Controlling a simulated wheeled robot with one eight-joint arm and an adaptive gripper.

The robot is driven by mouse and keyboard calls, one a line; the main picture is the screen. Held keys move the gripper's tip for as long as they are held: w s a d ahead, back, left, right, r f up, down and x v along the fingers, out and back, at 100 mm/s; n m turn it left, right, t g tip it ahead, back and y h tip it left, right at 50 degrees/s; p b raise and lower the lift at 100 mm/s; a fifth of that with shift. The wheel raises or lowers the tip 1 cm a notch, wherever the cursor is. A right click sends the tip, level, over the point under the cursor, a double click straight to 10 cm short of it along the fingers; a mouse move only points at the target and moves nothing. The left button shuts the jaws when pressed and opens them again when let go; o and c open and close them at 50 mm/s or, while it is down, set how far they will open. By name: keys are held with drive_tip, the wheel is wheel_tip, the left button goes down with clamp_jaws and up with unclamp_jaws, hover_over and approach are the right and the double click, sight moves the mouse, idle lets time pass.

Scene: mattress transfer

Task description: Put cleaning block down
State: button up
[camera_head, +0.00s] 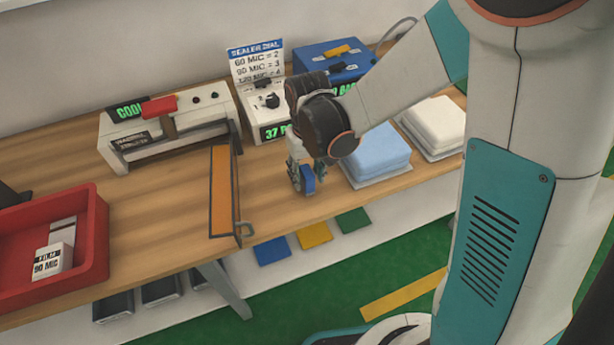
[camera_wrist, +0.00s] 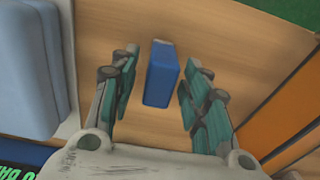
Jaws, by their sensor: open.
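The cleaning block (camera_wrist: 161,80) is a blue block with a paler end, standing on the wooden table in the wrist view. It also shows in the head view (camera_head: 308,179), close to the table's front edge. My gripper (camera_head: 302,180) is open around it. In the wrist view, the two teal-padded fingers of my gripper (camera_wrist: 157,92) stand on either side of the block, with a visible gap on each side. My arm hides part of the table behind the gripper.
Light blue folded mattresses (camera_head: 376,154) lie just right of the gripper, with a white stack (camera_head: 436,122) beyond. A sealer (camera_head: 170,130), a dial box (camera_head: 266,112) and a red tray (camera_head: 95,245) stand on the table (camera_head: 160,220).

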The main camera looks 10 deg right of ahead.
sight(307, 171)
wheel_tip(307, 171, up, 9)
drive_tip(key=p, duration=0.2)
drive_tip(key=shift+f+p, duration=0.15)
drive_tip(key=shift+p, duration=0.15)
drive_tip(key=s+d+r+m+t, duration=0.3)
drive_tip(key=s+d+r+t, duration=0.3)
drive_tip(key=s+d+r, duration=0.5)
wheel_tip(307, 171, up, 2)
drive_tip(key=shift+s+d+r+t, duration=0.2)
drive_tip(key=shift+s+d+t, duration=0.15)
drive_tip(key=shift+d, duration=0.9)
drive_tip(key=shift+o, duration=0.4)
drive_tip(key=shift+s+d+r+t, duration=0.1)
drive_tip(key=shift+s+d+t, duration=0.2)
drive_tip(key=shift+s, duration=0.35)
